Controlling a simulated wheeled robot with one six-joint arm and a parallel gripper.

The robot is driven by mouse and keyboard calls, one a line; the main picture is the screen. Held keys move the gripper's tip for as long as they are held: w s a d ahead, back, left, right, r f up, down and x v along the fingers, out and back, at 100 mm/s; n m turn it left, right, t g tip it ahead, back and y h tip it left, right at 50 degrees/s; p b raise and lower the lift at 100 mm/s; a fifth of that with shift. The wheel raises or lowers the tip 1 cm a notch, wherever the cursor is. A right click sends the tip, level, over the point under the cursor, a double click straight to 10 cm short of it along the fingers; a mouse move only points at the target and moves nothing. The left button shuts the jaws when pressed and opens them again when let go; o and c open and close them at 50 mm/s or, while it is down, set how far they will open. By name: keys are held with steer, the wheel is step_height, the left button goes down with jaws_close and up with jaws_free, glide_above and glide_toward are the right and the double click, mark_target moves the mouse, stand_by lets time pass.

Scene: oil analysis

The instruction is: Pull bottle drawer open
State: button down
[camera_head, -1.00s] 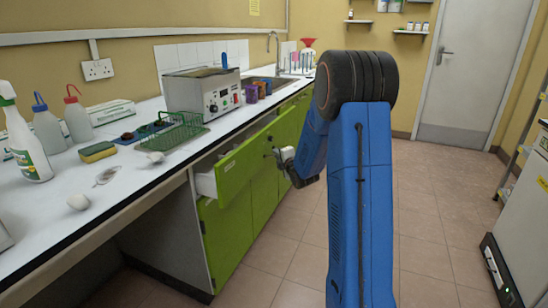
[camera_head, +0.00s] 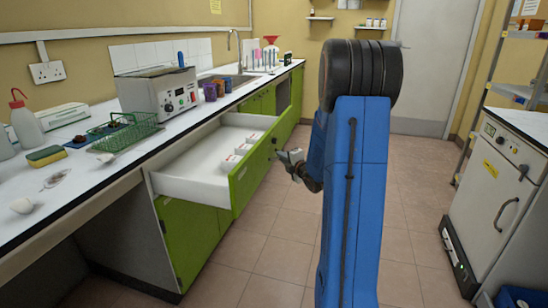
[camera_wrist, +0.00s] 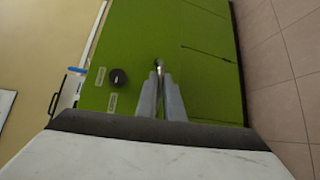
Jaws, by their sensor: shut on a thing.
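The drawer (camera_head: 196,187) under the bench is pulled well out, and its white inside shows in the head view. Its green front (camera_head: 246,186) faces my gripper (camera_head: 284,153). Small white boxes (camera_head: 236,157) lie inside near the front. In the wrist view the two fingers of my gripper (camera_wrist: 159,72) are close together on a small knob (camera_wrist: 159,64) on the green front. A dark round knob (camera_wrist: 118,77) and two small labels sit to the left of the fingers. My arm hides part of the area to the right.
The bench top (camera_head: 105,182) holds a grey instrument (camera_head: 160,93), a green wire rack (camera_head: 124,129) and a sponge (camera_head: 46,155). A white cabinet (camera_head: 495,190) stands at the right. The tiled floor (camera_head: 270,250) before the drawer is clear.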

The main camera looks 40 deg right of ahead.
steer(key=shift+s+d+f, duration=0.1)
steer(key=shift+s+d, duration=0.05)
steer(key=shift+s, duration=0.1)
steer(key=c, duration=1.9)
jaws_free()
steer(key=s+a+r, duration=0.2)
steer(key=s, duration=1.5)
steer(key=shift+a+r, duration=0.15)
steer(key=shift+r, duration=0.1)
